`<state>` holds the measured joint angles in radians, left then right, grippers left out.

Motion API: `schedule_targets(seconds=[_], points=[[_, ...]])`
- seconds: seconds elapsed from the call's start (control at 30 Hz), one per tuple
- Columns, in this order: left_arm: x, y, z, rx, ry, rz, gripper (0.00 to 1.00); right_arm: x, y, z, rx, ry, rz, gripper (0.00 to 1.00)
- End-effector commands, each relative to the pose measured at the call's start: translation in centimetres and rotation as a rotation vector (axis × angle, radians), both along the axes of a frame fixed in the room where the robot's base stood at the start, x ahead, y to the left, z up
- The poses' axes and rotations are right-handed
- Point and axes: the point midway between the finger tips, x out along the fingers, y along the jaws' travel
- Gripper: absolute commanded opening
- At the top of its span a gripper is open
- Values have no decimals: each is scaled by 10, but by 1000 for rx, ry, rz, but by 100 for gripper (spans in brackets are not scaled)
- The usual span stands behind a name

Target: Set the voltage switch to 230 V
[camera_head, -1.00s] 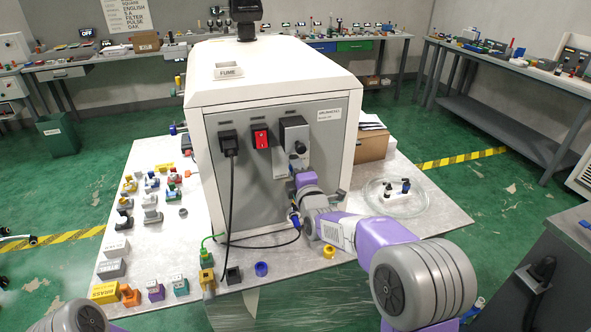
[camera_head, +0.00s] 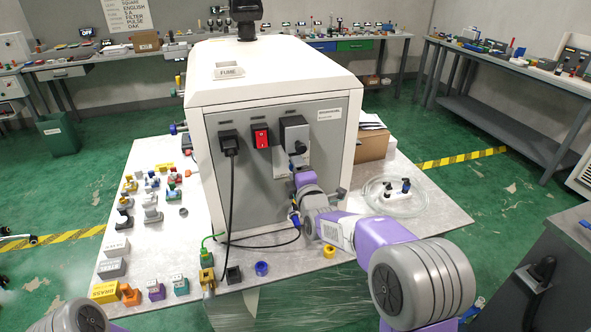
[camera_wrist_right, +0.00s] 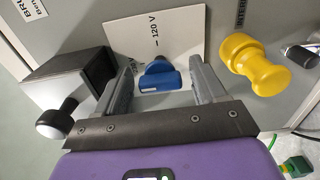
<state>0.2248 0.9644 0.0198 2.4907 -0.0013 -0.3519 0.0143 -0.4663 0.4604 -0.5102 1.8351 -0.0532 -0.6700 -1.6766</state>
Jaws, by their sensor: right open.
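The voltage switch is a blue knob (camera_wrist_right: 158,78) on a white plate (camera_wrist_right: 188,30) marked "120 V", seen in the right wrist view. The plate also shows in the head view (camera_head: 282,158) on the machine's panel, where my arm hides the knob. My right gripper (camera_wrist_right: 161,64) is open. Its two fingers stand on either side of the knob, with gaps visible. The right gripper in the head view (camera_head: 298,163) is in front of the panel, below a grey box with a black knob. My left gripper is out of view.
The wrist view shows a dark box (camera_wrist_right: 75,75) with a black-and-white knob at left and a yellow fitting (camera_wrist_right: 252,65) at right. On the machine panel (camera_head: 255,195) are a red switch (camera_head: 261,136) and a black plug (camera_head: 230,144) with a hanging cable. Small parts cover the table's left.

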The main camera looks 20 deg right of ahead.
Motion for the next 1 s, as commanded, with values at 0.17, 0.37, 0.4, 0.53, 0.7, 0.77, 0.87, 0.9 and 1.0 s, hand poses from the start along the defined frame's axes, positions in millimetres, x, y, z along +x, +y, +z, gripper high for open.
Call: schedule_targets(seconds=[0.17, 0.37, 0.4, 0.53, 0.7, 0.77, 0.87, 0.9, 1.0], points=[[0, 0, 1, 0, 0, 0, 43, -5, 0, 0, 2, 1, 0, 70], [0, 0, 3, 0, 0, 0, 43, -30, -1, 1, 3, 1, 0, 70], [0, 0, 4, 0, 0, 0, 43, -36, -1, 1, 3, 1, 1, 70], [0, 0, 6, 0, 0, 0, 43, -55, -2, 1, 2, -1, 1, 70], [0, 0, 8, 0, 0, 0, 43, -71, -2, 1, 1, 0, 1, 70], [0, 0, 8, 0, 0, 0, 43, -74, -2, 0, 1, -1, 0, 70], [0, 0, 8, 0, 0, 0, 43, -76, -3, 0, 1, -1, 0, 70], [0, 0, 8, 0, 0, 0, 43, -76, -3, 0, 1, 0, 0, 70], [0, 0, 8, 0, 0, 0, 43, -76, -3, 0, 0, 0, 0, 70]])
